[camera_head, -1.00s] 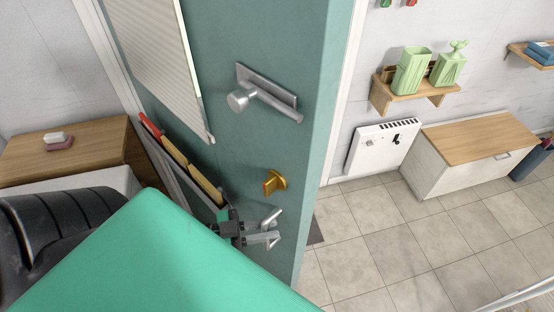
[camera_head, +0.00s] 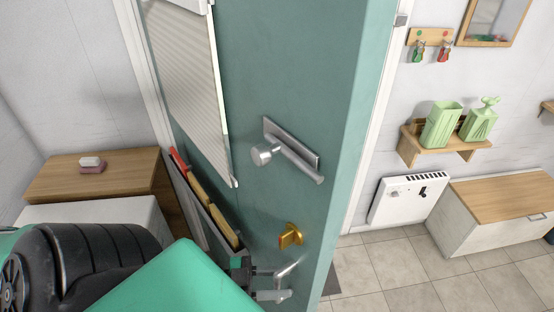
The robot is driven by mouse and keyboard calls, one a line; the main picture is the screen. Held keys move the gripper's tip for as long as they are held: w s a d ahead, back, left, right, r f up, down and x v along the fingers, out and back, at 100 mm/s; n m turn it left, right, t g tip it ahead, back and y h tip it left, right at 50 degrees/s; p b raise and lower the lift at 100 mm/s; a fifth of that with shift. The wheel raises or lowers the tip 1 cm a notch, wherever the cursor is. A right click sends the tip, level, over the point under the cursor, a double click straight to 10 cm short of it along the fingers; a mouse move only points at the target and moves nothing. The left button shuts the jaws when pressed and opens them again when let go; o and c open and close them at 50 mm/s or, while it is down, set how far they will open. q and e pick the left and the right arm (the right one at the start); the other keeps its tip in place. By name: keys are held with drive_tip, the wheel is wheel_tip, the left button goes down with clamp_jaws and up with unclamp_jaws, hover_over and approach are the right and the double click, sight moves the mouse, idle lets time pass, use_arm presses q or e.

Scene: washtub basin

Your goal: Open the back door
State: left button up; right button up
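The teal back door (camera_head: 345,120) stands ajar, with the tiled room visible past its right edge. A silver lever handle (camera_head: 293,152) sits on its face, and a brass thumb-turn (camera_head: 290,236) is below it. My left gripper (camera_head: 285,283) is low at the door's face, below the thumb-turn. Its two silver fingers are spread apart with nothing seen between them. My green and black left arm covers the lower left of the view. My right gripper is not in view.
A door pocket (camera_head: 205,213) holds red and yellow items. A wooden-topped cabinet (camera_head: 95,172) with soap stands at left. Beyond the door are a white heater (camera_head: 408,199), a shelf (camera_head: 445,145) with green bottles, and a wooden-topped chest (camera_head: 500,200). Tiled floor (camera_head: 390,275) there is clear.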

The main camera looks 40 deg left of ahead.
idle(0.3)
use_arm(q)
drive_tip(key=p+v, duration=0.5)
drive_tip(key=v, duration=0.9)
drive_tip(key=shift+w, duration=0.1)
drive_tip(key=shift+c, duration=0.2)
